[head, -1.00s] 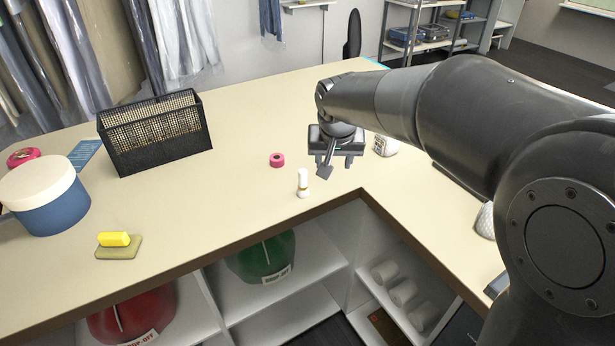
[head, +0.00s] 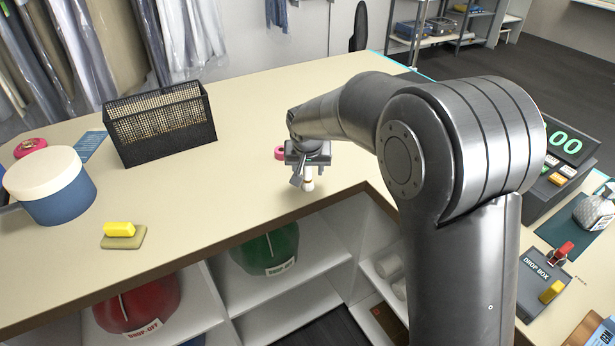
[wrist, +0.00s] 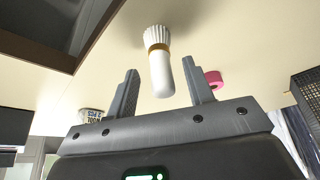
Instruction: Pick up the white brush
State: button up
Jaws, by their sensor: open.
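The white brush (head: 309,182) stands upright on the beige counter near its front edge, partly hidden under my gripper in the head view. In the wrist view the brush (wrist: 160,66) shows a white handle, a gold band and a ribbed white end. My gripper (head: 307,166) is above and very near it in the head view. In the wrist view my gripper (wrist: 160,84) is open, with the handle's end between the lines of the two fingers. No finger visibly touches the brush.
A pink tape roll (head: 279,153) lies just behind my gripper. Open shelves with red and green bags lie below the counter edge.

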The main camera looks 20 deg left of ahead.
aim_at(307, 173)
jog(key=shift+x, duration=1.55)
jog(key=shift+a, duration=0.1)
grip_shut()
